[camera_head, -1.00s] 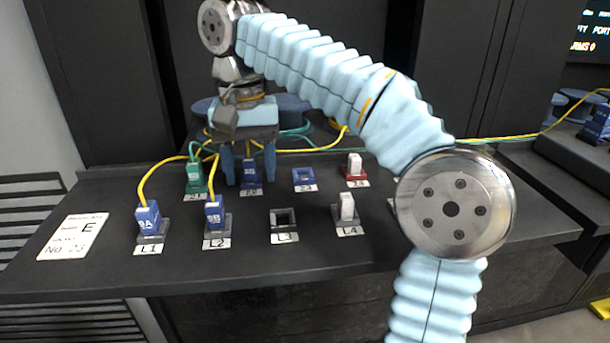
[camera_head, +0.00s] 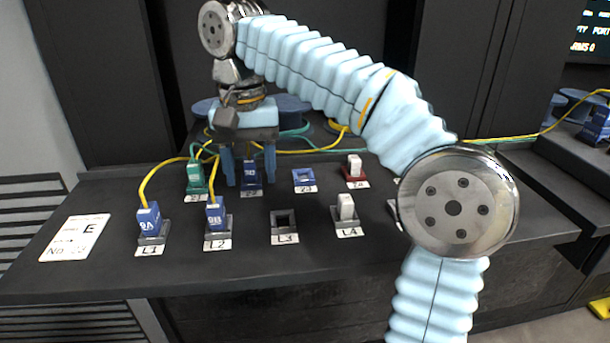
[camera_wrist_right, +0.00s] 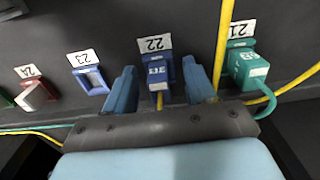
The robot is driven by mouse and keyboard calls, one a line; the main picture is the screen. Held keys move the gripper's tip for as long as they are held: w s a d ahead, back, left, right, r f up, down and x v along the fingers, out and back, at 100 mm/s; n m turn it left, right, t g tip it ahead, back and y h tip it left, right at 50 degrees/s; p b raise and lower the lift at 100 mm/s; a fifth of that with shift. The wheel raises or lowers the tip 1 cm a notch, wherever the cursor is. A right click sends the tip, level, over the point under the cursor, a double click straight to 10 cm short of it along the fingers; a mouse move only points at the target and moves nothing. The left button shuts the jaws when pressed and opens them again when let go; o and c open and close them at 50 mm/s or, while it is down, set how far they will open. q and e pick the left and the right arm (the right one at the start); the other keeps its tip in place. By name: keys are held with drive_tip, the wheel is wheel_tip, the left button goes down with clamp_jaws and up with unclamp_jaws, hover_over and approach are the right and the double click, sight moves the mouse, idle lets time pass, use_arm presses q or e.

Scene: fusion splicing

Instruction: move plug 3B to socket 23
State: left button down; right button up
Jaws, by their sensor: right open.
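Plug 3B appears to be the blue plug (camera_head: 251,172) standing in the back-row socket labelled 22; its printing is hard to read. In the right wrist view the plug (camera_wrist_right: 157,73) sits between the fingers, with a yellow cable running from it. My right gripper (camera_head: 249,183) is open and points down, one finger on each side of this plug. Gaps show between plug and fingers in the wrist view. Socket 23 (camera_head: 303,182) is an empty blue frame just right of the plug; in the wrist view it is on the left (camera_wrist_right: 96,91). My left gripper is out of view.
A green plug (camera_head: 195,178) with a green cable stands in socket 21, close beside my gripper. A red socket with a white plug (camera_head: 354,164) is at 24. Blue plugs stand in L1 (camera_head: 149,219) and L2 (camera_head: 215,213). L3 (camera_head: 284,229) is empty; L4 holds a white plug (camera_head: 346,207).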

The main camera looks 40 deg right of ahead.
idle(0.4)
clamp_jaws()
drive_tip(key=o, duration=0.6)
unclamp_jaws()
drive_tip(key=shift+c, duration=0.2)
